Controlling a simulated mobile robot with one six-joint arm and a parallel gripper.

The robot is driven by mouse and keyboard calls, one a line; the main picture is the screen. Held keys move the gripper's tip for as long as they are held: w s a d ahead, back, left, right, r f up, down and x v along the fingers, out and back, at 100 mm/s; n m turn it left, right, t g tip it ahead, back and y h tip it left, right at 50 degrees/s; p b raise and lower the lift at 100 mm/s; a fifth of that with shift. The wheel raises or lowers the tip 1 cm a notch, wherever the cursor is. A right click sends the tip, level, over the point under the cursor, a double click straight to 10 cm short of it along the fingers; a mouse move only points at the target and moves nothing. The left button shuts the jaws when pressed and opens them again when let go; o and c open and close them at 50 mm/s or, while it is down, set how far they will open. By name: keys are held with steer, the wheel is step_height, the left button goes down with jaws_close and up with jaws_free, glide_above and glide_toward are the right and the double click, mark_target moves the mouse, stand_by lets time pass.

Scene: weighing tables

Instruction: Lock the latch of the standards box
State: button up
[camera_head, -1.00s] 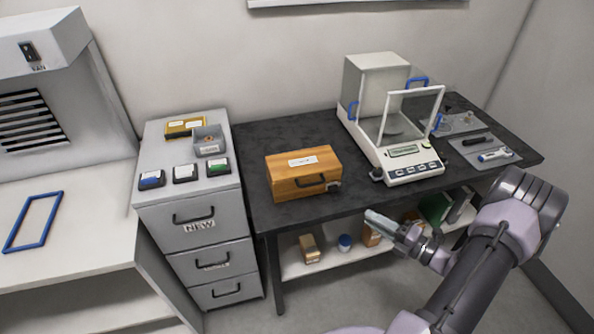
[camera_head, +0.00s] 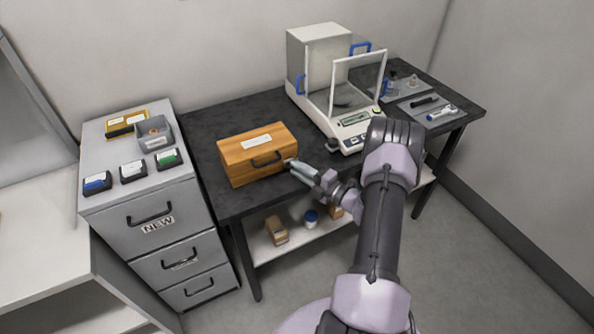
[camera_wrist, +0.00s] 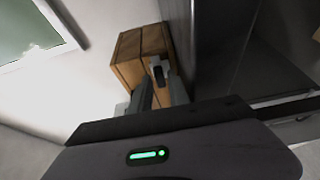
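The standards box (camera_head: 245,165) is a closed wooden box with a dark handle and a white label, on the black table. It also shows in the wrist view (camera_wrist: 128,48). Its small grey and dark latch (camera_wrist: 157,70) is on the box's end, at the right in the head view; there my gripper partly hides it. My gripper (camera_head: 296,168) is at that end of the box, close to the latch. In the wrist view its two fingers (camera_wrist: 161,92) stand a small gap apart, with the latch just beyond them. Nothing is seen between them; contact cannot be told.
The balance (camera_head: 322,75) with its glass shield stands right of the box. A grey tray (camera_head: 421,106) with tools lies farther right. A grey drawer cabinet (camera_head: 140,190) stands left. Small boxes (camera_head: 277,231) are on the shelf below. The tabletop in front of the box is narrow.

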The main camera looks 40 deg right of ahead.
steer(key=shift+w+a, duration=0.1)
steer(key=shift+w, duration=0.3)
jaws_close()
